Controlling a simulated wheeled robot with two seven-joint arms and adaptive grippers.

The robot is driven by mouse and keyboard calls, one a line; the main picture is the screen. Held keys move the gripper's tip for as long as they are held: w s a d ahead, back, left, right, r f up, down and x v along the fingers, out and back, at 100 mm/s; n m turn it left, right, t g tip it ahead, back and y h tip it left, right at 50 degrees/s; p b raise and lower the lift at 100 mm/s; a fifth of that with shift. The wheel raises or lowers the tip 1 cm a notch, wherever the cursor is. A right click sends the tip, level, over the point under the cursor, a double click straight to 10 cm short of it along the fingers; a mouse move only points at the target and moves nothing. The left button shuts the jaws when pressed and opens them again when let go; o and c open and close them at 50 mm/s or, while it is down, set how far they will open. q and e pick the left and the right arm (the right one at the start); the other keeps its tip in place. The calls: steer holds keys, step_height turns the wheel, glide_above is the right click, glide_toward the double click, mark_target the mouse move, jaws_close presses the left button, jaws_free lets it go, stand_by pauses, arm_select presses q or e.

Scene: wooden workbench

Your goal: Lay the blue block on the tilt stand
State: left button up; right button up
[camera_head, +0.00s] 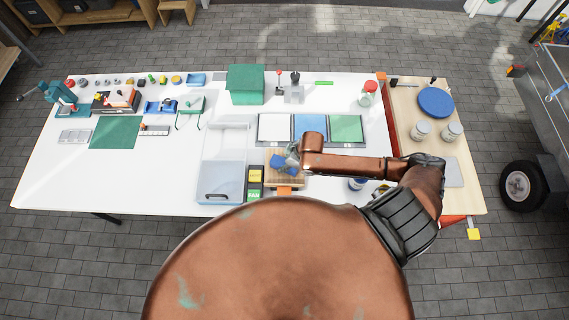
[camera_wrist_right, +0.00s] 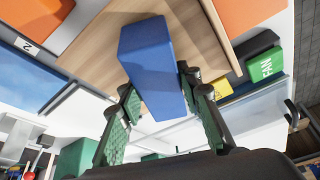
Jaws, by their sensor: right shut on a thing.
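The blue block (camera_head: 279,161) is in my right gripper (camera_head: 290,156), over the wooden tilt stand (camera_head: 286,184) at the front of the white table. In the right wrist view the blue block (camera_wrist_right: 150,58) sits between the two green-padded fingers (camera_wrist_right: 163,122), its far end over the wooden board (camera_wrist_right: 92,48) of the stand. The fingers are closed on its near end. I cannot tell whether the block touches the board. My left gripper is in neither view.
A yellow block (camera_head: 255,176) and a green block marked FAN (camera_wrist_right: 266,65) stand left of the tilt stand. A clear bin (camera_head: 220,183) is further left. White, blue and green panels (camera_head: 310,126) lie behind. Jars (camera_head: 421,130) stand at right.

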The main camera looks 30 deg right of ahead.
steer(key=o, duration=1.3)
steer(key=v, duration=1.2)
